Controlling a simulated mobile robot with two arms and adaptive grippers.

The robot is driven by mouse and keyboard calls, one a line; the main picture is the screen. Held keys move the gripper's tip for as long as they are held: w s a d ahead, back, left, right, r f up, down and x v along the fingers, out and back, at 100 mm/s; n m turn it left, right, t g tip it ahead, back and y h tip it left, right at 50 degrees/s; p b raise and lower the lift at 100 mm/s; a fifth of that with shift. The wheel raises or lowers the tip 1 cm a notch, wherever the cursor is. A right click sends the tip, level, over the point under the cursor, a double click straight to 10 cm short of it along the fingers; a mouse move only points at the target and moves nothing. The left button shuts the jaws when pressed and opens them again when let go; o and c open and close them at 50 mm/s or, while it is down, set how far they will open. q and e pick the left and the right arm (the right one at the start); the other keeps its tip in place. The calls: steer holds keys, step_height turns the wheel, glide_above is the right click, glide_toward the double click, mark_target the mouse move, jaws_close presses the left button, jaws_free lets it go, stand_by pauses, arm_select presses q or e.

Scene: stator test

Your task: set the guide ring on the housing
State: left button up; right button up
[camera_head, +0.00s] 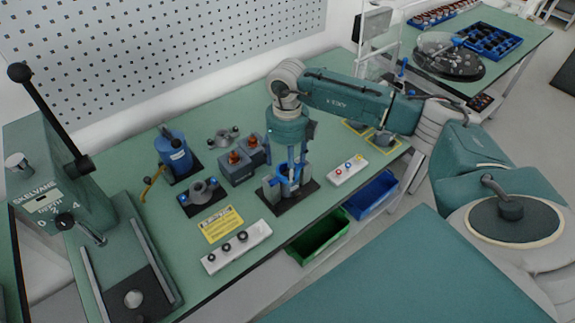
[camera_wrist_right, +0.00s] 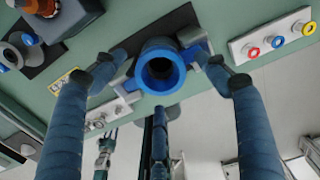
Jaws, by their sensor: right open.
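My right gripper (camera_head: 290,172) points down over a blue cylindrical part (camera_head: 287,187) on a dark base plate (camera_head: 309,190), at the middle of the bench. In the right wrist view, its fingers (camera_wrist_right: 160,66) are open, one on each side of a bright blue ring (camera_wrist_right: 160,70) at the mouth of the round part. I cannot tell whether this blue ring is the guide ring or the housing's own rim. A grey flanged ring-like part (camera_head: 203,191) with blue pieces lies on a dark plate to the left. The left gripper does not show in the head view.
A white block with coloured rings (camera_head: 347,169) stands right of the base plate; another with black rings (camera_head: 236,247) lies front left. A blue cylinder (camera_head: 174,152), grey blocks with orange tops (camera_head: 240,167) and a lever press (camera_head: 55,200) stand left. Green (camera_head: 318,237) and blue (camera_head: 371,194) bins hang at the front edge.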

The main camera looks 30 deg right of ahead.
step_height(320, 180, up, 11)
stand_by(0.3)
stand_by(0.7)
